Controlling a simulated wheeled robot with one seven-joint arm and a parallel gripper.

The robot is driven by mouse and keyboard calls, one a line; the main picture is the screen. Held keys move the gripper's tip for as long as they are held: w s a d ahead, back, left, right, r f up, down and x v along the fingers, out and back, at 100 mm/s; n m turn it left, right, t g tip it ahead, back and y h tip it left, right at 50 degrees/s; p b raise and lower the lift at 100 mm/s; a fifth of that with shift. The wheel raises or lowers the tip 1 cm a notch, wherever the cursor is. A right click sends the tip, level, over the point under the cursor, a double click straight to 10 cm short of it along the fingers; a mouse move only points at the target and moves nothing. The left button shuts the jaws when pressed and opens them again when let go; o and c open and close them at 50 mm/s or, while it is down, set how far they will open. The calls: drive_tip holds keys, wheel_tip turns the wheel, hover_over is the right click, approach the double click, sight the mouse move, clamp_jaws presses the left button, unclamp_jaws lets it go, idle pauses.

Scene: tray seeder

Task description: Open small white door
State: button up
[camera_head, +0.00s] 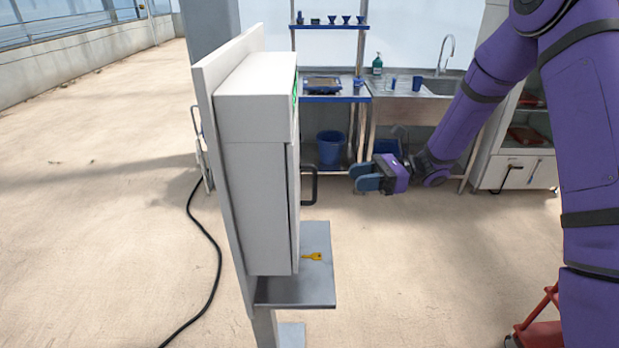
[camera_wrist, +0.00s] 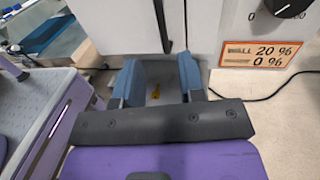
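A white box-shaped cabinet (camera_head: 255,200) is fixed to an upright board. The small white door (camera_head: 294,205) is on its right side, seen nearly edge-on, and looks closed. Its black handle (camera_head: 311,185) sticks out to the right. My gripper (camera_head: 357,178) is to the right of the handle, apart from it. In the wrist view, my gripper (camera_wrist: 158,70) is open with nothing held between its blue fingers. The door (camera_wrist: 120,25) and dark handle (camera_wrist: 163,28) show just beyond the fingertips.
A yellow key (camera_head: 313,256) lies on the grey shelf (camera_head: 318,285) below the cabinet; it shows between my fingers in the wrist view (camera_wrist: 155,95). A dial (camera_wrist: 290,6) and orange-framed label (camera_wrist: 262,53) are at right. A sink bench (camera_head: 405,90) stands behind.

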sight(315, 198)
drive_tip(key=a, duration=0.3)
drive_tip(key=s+a, duration=0.1)
drive_tip(key=a, duration=0.6)
drive_tip(key=shift+s+a, duration=0.25)
drive_tip(key=shift+a, duration=0.1)
clamp_jaws()
